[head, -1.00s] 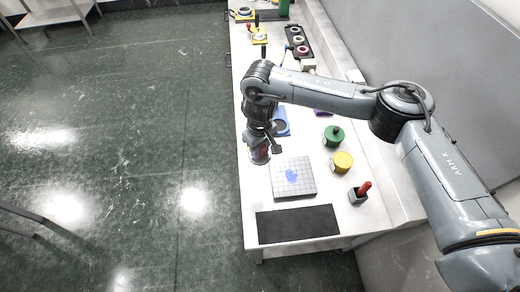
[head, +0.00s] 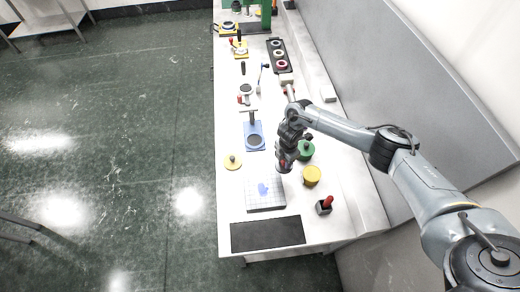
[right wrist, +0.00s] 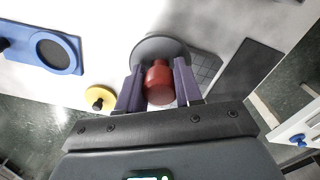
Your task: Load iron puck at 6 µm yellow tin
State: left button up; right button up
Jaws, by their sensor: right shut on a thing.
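My right gripper (head: 285,166) is shut on the red knob of the iron puck, just beyond the gridded plate and left of the yellow tin (head: 312,175). In the right wrist view the red knob (right wrist: 159,82) sits between the two fingers, with the puck's grey disc (right wrist: 150,46) beyond it. The puck appears to be held above the table. The yellow tin has no knob on top. A yellow lid with a black knob (head: 233,161) lies at the table's left edge; it also shows in the right wrist view (right wrist: 100,98). My left gripper is out of view.
The gridded plate (head: 265,204) bears a blue blot. A dark mat (head: 267,234) lies in front. A blue stand (head: 253,130) is farther back.

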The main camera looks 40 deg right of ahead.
jog(key=s+d+p, duration=0.3)
jog(key=s+d, duration=0.5)
jog(key=d, duration=0.2)
jog(key=shift+n, duration=0.3)
jog(key=f+b, duration=0.5)
jog(key=shift+w+d+f, duration=0.1)
jog(key=shift+d+f, duration=0.1)
jog(key=shift+d, duration=0.05)
jog(key=shift+f+b, duration=0.4)
jog(key=shift+f, duration=0.05)
jog(key=shift+f, duration=0.2)
jog(key=shift+f+b, duration=0.25)
jog(key=shift+b, duration=0.1)
